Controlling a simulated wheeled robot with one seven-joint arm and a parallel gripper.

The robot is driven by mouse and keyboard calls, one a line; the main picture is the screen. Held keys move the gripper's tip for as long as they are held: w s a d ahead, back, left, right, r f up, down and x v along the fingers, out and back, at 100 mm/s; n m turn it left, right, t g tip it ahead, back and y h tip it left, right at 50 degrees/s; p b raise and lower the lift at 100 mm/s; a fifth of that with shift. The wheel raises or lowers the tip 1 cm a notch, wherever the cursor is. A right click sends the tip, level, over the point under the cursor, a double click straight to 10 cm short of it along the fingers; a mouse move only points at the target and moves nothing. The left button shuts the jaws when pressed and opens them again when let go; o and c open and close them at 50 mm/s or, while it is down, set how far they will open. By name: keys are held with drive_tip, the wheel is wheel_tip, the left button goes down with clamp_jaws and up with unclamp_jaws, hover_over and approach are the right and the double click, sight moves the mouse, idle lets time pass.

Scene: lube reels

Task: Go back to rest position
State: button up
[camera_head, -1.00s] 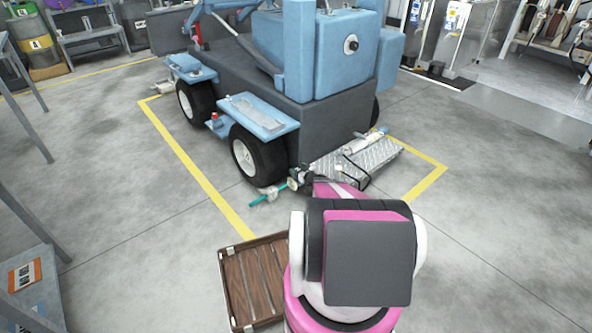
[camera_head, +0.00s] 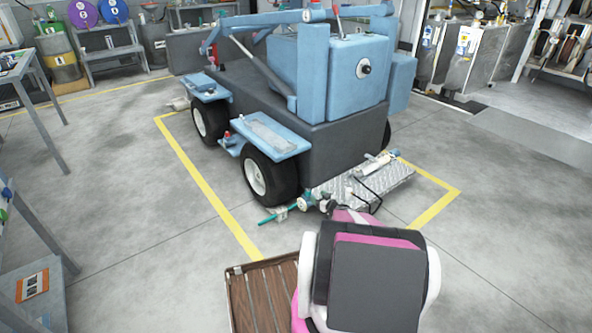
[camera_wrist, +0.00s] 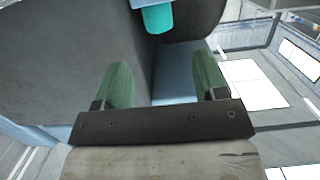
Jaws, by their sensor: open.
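My gripper (camera_wrist: 163,90) shows in the wrist view with its two green fingers spread apart and nothing between them. Past the fingertips are a dark grey surface and a teal cylindrical piece (camera_wrist: 158,18), apart from the fingers. In the head view my pink, white and black arm fills the lower right and reaches forward toward the blue vehicle's (camera_head: 330,130) rear corner. The gripper itself is mostly hidden behind the arm there.
A wooden slatted crate (camera_head: 236,300) lies just left of my arm. A metal tread plate (camera_head: 385,185) is at the vehicle's rear. A yellow floor line (camera_head: 205,190) surrounds the vehicle. A grey table (camera_head: 35,75) stands at left. Floor at right is clear.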

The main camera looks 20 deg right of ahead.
drive_tip(key=shift+a, duration=0.1)
drive_tip(key=s+a+r+g+y, duration=0.1)
drive_tip(key=s+a+r+g, duration=0.2)
drive_tip(key=a+r, duration=0.3)
drive_tip(key=s+a+r+n+g+y, duration=0.1)
drive_tip(key=s+a+r+g+y, duration=0.2)
drive_tip(key=a, duration=0.6)
drive_tip(key=s+a+r+g, duration=0.3)
drive_tip(key=a+r+g, duration=0.1)
drive_tip(key=a+r, duration=0.25)
drive_tip(key=s+a+r+m+g+h, duration=0.2)
drive_tip(key=s+r+h, duration=0.2)
drive_tip(key=s+r, duration=0.2)
drive_tip(key=s+a+r+m+g+h, duration=0.3)
drive_tip(key=s+r+h, duration=0.2)
drive_tip(key=s, duration=0.5)
wheel_tip(320, 180, up, 2)
drive_tip(key=shift+s+h, duration=0.25)
drive_tip(key=shift+h, duration=0.05)
